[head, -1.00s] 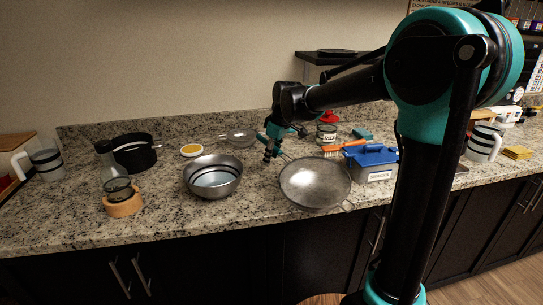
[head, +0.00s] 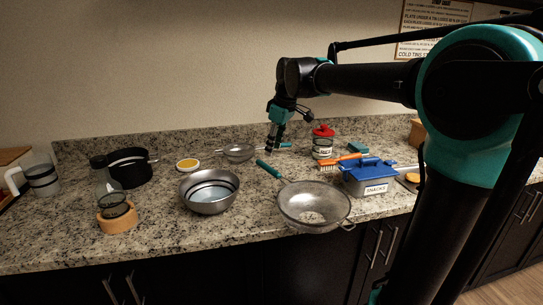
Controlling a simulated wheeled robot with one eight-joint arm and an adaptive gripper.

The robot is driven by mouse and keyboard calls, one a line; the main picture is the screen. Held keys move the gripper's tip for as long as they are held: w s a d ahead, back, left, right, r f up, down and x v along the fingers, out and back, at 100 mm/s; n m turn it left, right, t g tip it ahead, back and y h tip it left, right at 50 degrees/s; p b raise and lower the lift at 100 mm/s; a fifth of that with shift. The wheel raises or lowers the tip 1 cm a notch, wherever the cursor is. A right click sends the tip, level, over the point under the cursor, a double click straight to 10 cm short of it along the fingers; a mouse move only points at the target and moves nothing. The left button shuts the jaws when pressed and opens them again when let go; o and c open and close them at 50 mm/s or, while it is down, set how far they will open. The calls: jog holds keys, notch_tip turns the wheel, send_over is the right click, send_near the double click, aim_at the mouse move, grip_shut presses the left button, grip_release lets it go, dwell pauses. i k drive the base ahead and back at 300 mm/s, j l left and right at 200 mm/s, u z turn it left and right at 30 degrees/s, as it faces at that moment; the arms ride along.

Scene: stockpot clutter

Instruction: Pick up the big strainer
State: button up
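The big strainer (head: 314,203) is a wide grey mesh bowl with a teal handle at the front of the counter, right of centre. Its handle points back and left, and a small wire loop shows at its front right rim. It rests on the counter, its front rim close to the edge. My gripper (head: 274,144) points down, above and behind the handle's end as seen here. It appears apart from the handle with nothing visible in it. Its fingers are small and dark, so their opening is unclear.
A metal bowl (head: 208,192) stands left of the strainer; a blue-lidded box (head: 367,177) and an orange brush (head: 343,162) are close on its right. A smaller strainer (head: 238,153) and a red-lidded jar (head: 323,143) stand behind. Bare counter lies between bowl and strainer.

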aim_at(328, 200)
jog(key=k+j, duration=0.75)
jog(key=k, duration=0.1)
